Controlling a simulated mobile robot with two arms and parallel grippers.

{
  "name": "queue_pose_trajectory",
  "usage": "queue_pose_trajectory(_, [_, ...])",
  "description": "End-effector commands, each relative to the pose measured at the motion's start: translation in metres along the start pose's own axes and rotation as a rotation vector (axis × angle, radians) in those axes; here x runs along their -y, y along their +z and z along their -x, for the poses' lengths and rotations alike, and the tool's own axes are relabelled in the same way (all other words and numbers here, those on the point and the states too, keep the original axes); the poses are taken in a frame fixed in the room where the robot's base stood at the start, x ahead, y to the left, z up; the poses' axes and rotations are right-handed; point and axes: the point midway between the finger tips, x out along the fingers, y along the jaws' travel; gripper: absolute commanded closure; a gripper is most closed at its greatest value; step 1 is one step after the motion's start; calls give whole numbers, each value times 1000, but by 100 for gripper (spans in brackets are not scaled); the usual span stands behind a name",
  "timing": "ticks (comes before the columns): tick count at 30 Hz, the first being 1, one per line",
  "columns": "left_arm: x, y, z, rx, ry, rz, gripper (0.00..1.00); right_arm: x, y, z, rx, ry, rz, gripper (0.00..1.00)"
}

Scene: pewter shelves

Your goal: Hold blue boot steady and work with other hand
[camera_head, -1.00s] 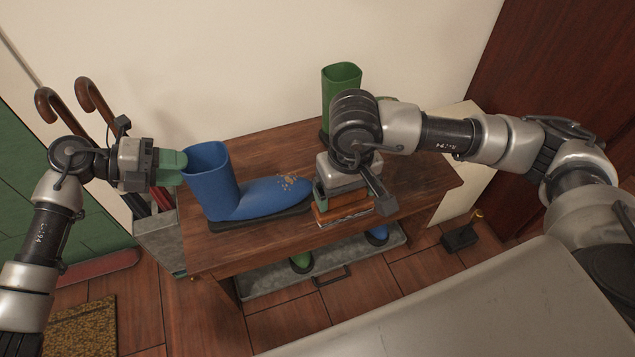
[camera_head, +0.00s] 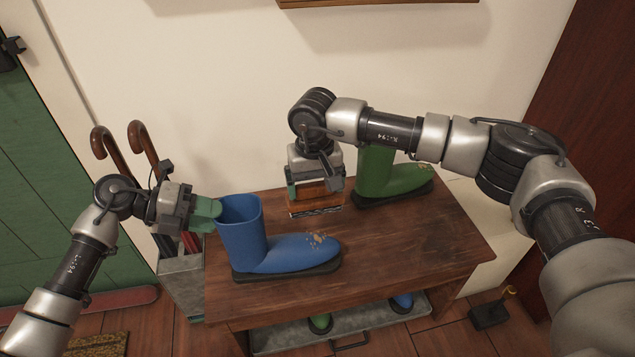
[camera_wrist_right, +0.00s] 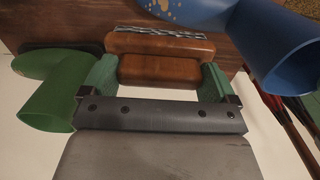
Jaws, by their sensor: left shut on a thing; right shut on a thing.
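The blue boot (camera_head: 240,232) stands upright on the wooden bench (camera_head: 400,248), toe to the right, with tan mud specks (camera_head: 318,240) on its toe. It also shows at the upper right of the right wrist view (camera_wrist_right: 285,55). My left gripper (camera_head: 207,212) is shut on the left side of the boot's upper rim. My right gripper (camera_head: 315,188) is shut on a wooden brush (camera_head: 316,203) with pale bristles. The brush is behind the boot's toe, apart from it, bristles downward. In the right wrist view the brush (camera_wrist_right: 160,68) sits between the green fingers.
A green boot (camera_head: 385,178) stands on the bench at the back right, close to my right gripper. A stand with canes (camera_head: 185,285) is left of the bench. A metal tray (camera_head: 285,338) with more boots lies below. The bench's right front is clear.

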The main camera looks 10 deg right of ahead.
Motion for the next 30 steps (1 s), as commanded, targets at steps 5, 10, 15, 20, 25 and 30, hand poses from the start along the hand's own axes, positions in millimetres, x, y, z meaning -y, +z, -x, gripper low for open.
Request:
queue_pose_trajectory(5, [-7, -4, -7, -15, 9, 8, 93, 0, 0, -18, 1, 1, 1, 30])
queue_pose_trajectory(10, [-7, -4, -7, -15, 9, 8, 93, 0, 1, -34, 2, 0, 1, 30])
queue_pose_trajectory(15, [-7, -4, -7, -15, 9, 8, 93, 0, 1, -49, 1, 0, 1, 30])
queue_pose_trajectory(20, [-7, -4, -7, -15, 9, 8, 93, 0, 4, -65, 0, -1, 2, 29])
queue_pose_trajectory(25, [-7, -4, -7, -14, 9, 8, 93, 1, 20, -65, 2, 0, 3, 36])
queue_pose_trajectory(30, [-8, -4, -7, -14, 9, 9, 93, 2, 36, -64, 3, 1, 4, 41])
